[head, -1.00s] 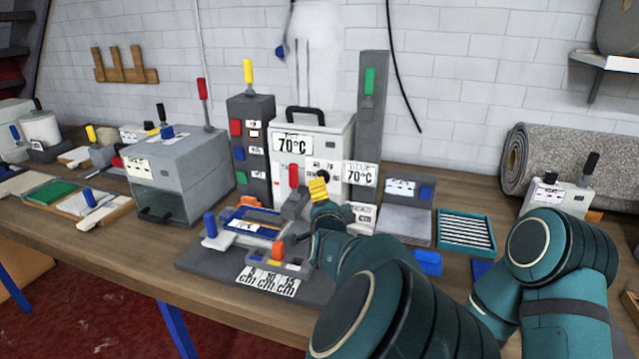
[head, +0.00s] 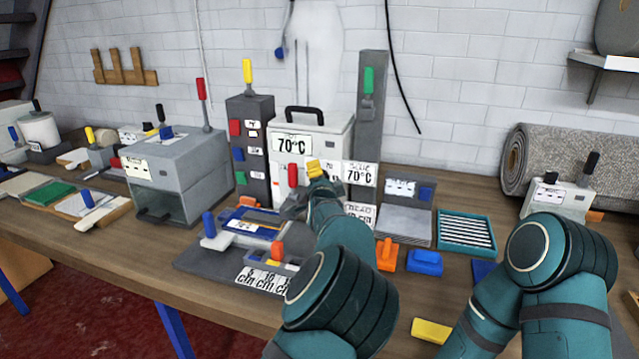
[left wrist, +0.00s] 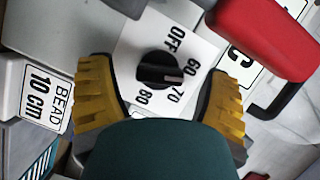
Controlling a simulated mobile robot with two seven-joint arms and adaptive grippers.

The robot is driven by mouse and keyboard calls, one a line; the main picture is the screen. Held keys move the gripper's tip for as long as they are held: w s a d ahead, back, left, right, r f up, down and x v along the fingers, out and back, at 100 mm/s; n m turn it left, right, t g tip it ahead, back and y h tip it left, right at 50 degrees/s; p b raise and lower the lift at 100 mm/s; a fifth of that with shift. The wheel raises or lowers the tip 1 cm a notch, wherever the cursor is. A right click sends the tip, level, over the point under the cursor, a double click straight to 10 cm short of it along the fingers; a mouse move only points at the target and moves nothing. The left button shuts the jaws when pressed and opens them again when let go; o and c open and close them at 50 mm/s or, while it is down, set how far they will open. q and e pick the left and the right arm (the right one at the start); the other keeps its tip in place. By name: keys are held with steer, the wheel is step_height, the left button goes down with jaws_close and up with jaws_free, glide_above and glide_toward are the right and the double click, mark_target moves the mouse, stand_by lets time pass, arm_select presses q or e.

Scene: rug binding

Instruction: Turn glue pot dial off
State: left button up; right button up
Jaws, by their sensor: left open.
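The glue pot is a white box (head: 330,142) with a black top handle and a 70°C sign, at the back middle of the bench. In the left wrist view its black dial (left wrist: 160,71) sits on a white plate marked OFF, 60, 70 and 80. The dial's white mark points right, between 60 and 70. My left gripper (head: 314,168) is at the pot's front and hides the dial in the head view. In the left wrist view the yellow fingers of the left gripper (left wrist: 160,75) are open, one on each side of the dial, apart from it. My right gripper is out of view.
A red handle (left wrist: 270,40) is close to the right finger in the wrist view. A BEAD 10 cm label (left wrist: 45,92) is at its left. A grey tower (head: 372,120) stands right of the pot. Orange (head: 386,254), blue (head: 425,262) and yellow (head: 431,330) blocks lie in front.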

arm_select(q)
steer(key=shift+w, duration=0.1)
steer(key=c, duration=1.2)
steer(key=shift+r+n, duration=0.1)
steer(key=shift+n, duration=0.2)
steer(key=shift+a+n+g+h+p, duration=0.1)
steer(key=shift+n+g+h+p, duration=0.2)
steer(key=shift+n+g+p, duration=0.5)
steer(key=shift+n+g+h, duration=0.3)
steer(key=shift+n+h, duration=0.3)
steer(key=shift+n, duration=0.9)
